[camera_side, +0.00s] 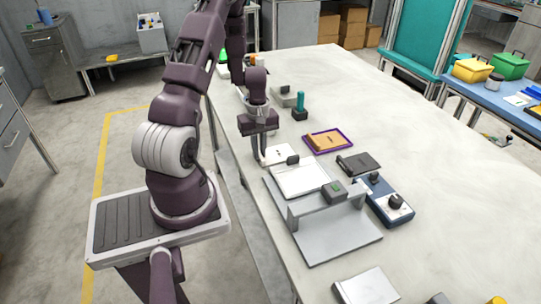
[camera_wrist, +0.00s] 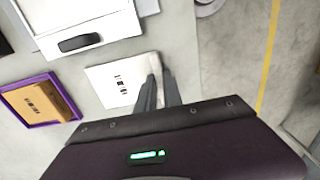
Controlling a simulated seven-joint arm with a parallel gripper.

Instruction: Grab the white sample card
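The white sample card (camera_wrist: 112,84) with small dark printed marks lies on the bench in the wrist view. In the side view the card (camera_side: 283,155) is just right of my fingertips. My gripper (camera_side: 262,162) points down at the card's near edge, low over the bench. In the wrist view my gripper's fingers (camera_wrist: 159,74) are close together at the card's right edge and hide part of it. I cannot tell whether the card's edge is between them or whether they touch it.
A grey stand (camera_side: 325,225) with a white plate (camera_side: 300,180) is close beside the card. A purple tray (camera_side: 347,148) holding an orange-brown block (camera_side: 327,141) lies beyond it. A blue device (camera_side: 388,203) and a teal-handled tool (camera_side: 300,104) stand farther off.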

